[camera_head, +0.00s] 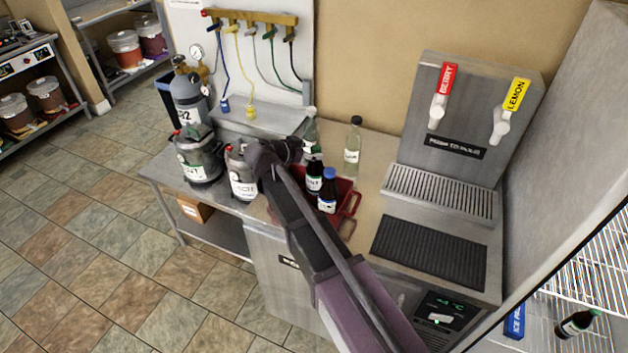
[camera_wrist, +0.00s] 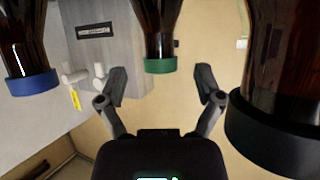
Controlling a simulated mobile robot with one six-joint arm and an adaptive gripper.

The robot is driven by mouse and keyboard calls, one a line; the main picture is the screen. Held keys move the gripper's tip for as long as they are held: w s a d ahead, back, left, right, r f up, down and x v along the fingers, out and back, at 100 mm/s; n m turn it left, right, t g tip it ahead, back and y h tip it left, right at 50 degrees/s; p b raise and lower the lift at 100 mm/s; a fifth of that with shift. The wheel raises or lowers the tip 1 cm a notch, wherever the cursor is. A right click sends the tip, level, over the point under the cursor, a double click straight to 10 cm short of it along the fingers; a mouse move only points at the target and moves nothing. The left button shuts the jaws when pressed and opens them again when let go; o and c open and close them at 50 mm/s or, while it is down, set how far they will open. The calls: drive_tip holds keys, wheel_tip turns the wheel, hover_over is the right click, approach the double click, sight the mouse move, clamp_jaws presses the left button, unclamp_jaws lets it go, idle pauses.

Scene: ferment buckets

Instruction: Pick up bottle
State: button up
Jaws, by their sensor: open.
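My gripper (camera_head: 290,150) is open above the left side of a red crate (camera_head: 347,208) on the counter. The crate holds brown bottles. In the inverted wrist view, a green-capped brown bottle (camera_wrist: 160,40) shows between the spread fingers (camera_wrist: 162,82), with no visible contact. The blue-capped bottle (camera_wrist: 28,60) is at left and the black-capped one (camera_wrist: 285,80) close at right. My arm hides part of the crate in the head view. I cannot tell which bottle is meant.
Clear bottles (camera_head: 352,146) stand behind the crate. Metal kegs (camera_head: 199,155) and a grey gas cylinder (camera_head: 188,98) stand at left. A drink dispenser (camera_head: 465,125) with two taps is at right, above a drip tray (camera_head: 440,195). Another bottle (camera_head: 577,323) lies on a wire shelf at lower right.

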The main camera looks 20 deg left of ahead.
drive_tip(key=shift+b+x, duration=0.4)
drive_tip(key=shift+x, duration=0.95)
clamp_jaws()
